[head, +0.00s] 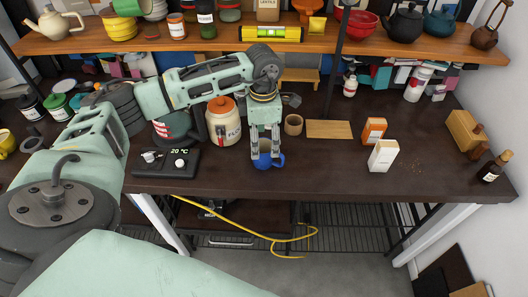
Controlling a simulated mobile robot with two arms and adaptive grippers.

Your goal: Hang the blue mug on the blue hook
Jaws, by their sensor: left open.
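The blue mug (276,161) stands upright on the dark tabletop, near its front edge. My left gripper (267,154) points down at the mug, with its two fingers apart. The fingers overlap the mug's rim and body in the picture and hide part of them. I cannot tell whether they touch it. The mug's handle is toward the right. I cannot make out a blue hook in this view. My right gripper is not in view.
A flour jar (223,122) and a small scale (166,162) stand left of the mug. A brown cup (293,124) and wooden board (329,129) are behind it. White (383,156) and orange (374,130) boxes stand right. A loaded wooden shelf (420,45) spans above.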

